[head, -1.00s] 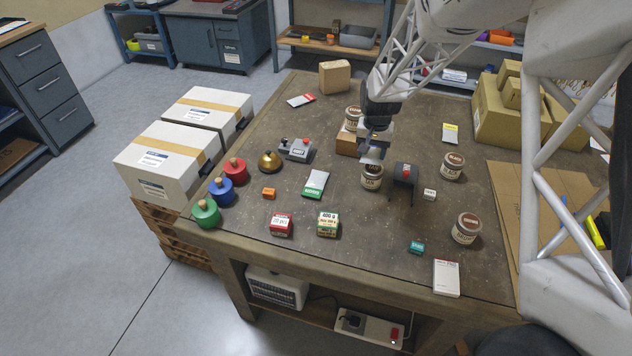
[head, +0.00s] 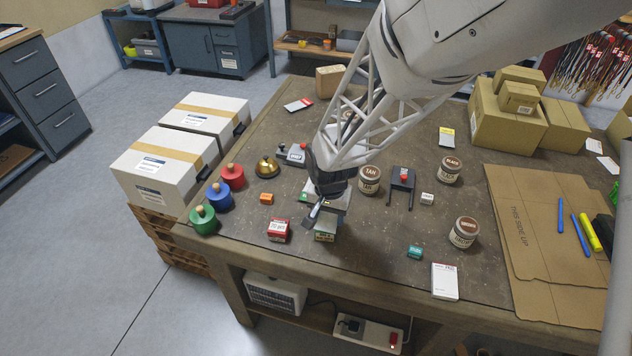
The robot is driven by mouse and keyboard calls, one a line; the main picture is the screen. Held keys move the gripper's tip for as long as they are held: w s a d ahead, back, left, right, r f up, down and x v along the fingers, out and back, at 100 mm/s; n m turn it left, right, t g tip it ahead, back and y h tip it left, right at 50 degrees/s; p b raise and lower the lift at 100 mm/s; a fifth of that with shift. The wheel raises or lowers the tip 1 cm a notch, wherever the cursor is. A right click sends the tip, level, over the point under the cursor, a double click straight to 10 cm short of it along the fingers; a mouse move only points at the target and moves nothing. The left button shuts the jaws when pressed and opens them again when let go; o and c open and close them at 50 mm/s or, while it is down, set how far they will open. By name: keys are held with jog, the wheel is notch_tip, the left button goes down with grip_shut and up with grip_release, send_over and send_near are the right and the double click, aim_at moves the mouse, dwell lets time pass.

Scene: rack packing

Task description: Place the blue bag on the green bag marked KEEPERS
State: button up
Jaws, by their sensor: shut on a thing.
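My gripper (head: 318,207) hangs over the front middle of the table, shut on a small, thin, tilted bluish piece (head: 312,214), which I take to be the blue bag. It is mostly hidden by the fingers, and its markings cannot be read. The green bag (head: 304,197), a flat white packet with a green part, lies on the table right beneath and beside the gripper. Only its left edge shows; my gripper and arm cover the rest. Whether the held piece touches it, I cannot tell.
A brass bell (head: 267,166) and an orange block (head: 266,198) are to the left. A TAN jar (head: 369,181) and a dark stand (head: 402,180) are to the right.

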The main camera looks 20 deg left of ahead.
dwell(0.3)
jog(key=w+a, duration=0.2)
jog(key=w, duration=0.2)
jog(key=w+a+f, duration=0.1)
jog(key=w+a, duration=0.2)
jog(key=w, duration=0.1)
jog(key=w+a, duration=0.3)
jog(key=w, duration=0.1)
jog(key=shift+w+a+f, duration=0.15)
jog(key=shift+w+f, duration=0.05)
jog(key=shift+w, duration=0.15)
jog(key=shift+w+a, duration=0.1)
jog(key=shift+w, duration=0.1)
jog(key=shift+w+a+f, duration=0.15)
jog(key=shift+w+f, duration=0.05)
jog(key=shift+f, duration=1.6)
jog(key=shift+f, duration=0.15)
jog(key=o, duration=1)
